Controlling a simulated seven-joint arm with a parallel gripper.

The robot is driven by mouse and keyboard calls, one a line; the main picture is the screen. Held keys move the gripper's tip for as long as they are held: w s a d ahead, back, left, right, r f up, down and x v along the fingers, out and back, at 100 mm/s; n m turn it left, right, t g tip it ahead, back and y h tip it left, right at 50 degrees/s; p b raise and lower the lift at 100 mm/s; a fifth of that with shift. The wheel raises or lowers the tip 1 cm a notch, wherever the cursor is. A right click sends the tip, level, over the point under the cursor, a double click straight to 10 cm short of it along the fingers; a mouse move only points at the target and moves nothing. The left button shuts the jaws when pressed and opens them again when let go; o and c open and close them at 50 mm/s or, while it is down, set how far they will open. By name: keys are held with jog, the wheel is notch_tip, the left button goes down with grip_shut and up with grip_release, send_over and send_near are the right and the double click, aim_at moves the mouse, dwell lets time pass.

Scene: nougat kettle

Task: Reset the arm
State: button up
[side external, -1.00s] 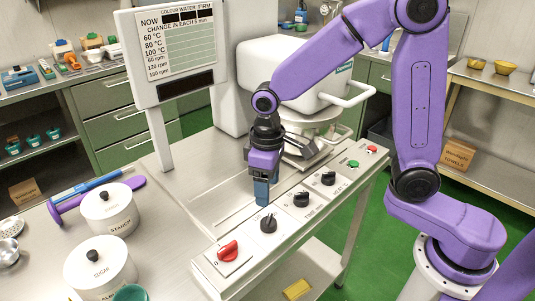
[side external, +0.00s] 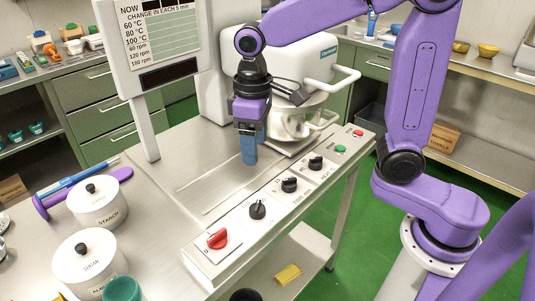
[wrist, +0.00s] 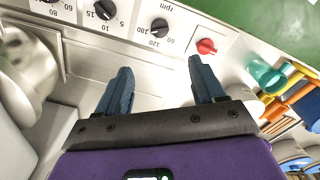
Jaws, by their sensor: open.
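My gripper (side external: 249,160) is above the steel table, behind the control panel's row of knobs, pointing down. In the wrist view my gripper (wrist: 160,72) has its two blue fingers spread wide with nothing between them. The panel carries a red knob (side external: 217,239), black knobs (side external: 257,209) and green and red buttons at its far end. In the wrist view the red knob (wrist: 206,47) and a black rpm knob (wrist: 159,28) lie ahead of the fingertips. The gripper touches none of them.
A kettle mixer (side external: 295,118) stands behind the gripper. A sign board (side external: 158,45) on a post stands to the left. The tabletop between is clear.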

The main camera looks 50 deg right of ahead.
jog(key=s+d+f+n, duration=0.2)
jog(key=s+d, duration=0.3)
jog(key=s, duration=0.5)
jog(key=s+d+f+n, duration=0.2)
jog(key=s+d+n, duration=0.2)
jog(key=s, duration=0.7)
jog(key=shift+d+f+n, duration=0.2)
jog(key=shift+d+n, duration=0.1)
jog(key=shift+d, duration=0.2)
